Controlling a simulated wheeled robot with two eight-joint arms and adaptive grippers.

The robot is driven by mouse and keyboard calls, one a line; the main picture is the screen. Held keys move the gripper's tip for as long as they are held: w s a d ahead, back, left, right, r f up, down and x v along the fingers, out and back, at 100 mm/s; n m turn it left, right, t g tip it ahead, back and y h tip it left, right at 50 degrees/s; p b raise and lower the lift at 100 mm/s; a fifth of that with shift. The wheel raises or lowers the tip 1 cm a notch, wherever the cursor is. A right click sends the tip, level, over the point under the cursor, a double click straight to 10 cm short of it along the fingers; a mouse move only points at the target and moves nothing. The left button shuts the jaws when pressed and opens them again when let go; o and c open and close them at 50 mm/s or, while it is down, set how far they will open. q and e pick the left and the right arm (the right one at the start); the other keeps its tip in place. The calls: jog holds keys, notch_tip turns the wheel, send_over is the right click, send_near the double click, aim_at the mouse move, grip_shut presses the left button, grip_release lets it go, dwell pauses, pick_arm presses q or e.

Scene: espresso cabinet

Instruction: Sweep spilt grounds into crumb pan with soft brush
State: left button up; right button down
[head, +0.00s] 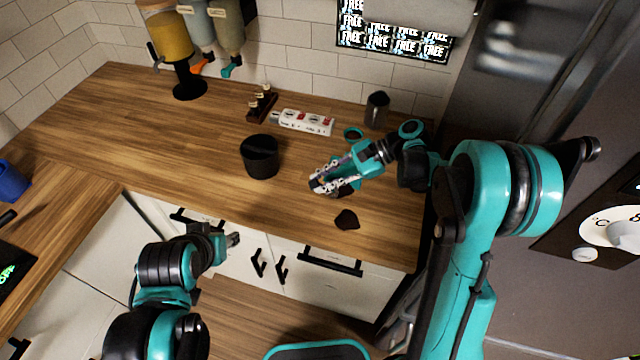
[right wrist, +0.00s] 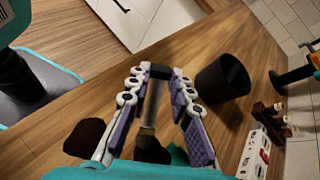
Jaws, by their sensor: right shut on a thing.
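A dark brown patch of grounds (head: 347,219) lies on the wooden counter near its front edge. It also shows at the left of the right wrist view (right wrist: 84,138). My right gripper (head: 328,184) is low over the counter, just behind the patch.
A white power strip (head: 306,122), a small wooden rack (head: 262,106) and a dark metal cup (head: 377,108) stand at the back of the counter. Dispensers (head: 172,45) stand at the back left. The counter's left middle is clear. A tall grey appliance borders the right.

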jog(key=shift+w+d, duration=0.65)
jog(key=shift+w, duration=0.25)
jog(key=shift+w+d, duration=0.6)
jog(key=shift+w, duration=0.25)
notch_tip(320, 180, up, 6)
jog(key=w+p, duration=0.2)
jog(key=p, duration=0.1)
jog(key=shift+d+f+p, duration=0.15)
jog(key=shift+d+p, duration=0.2)
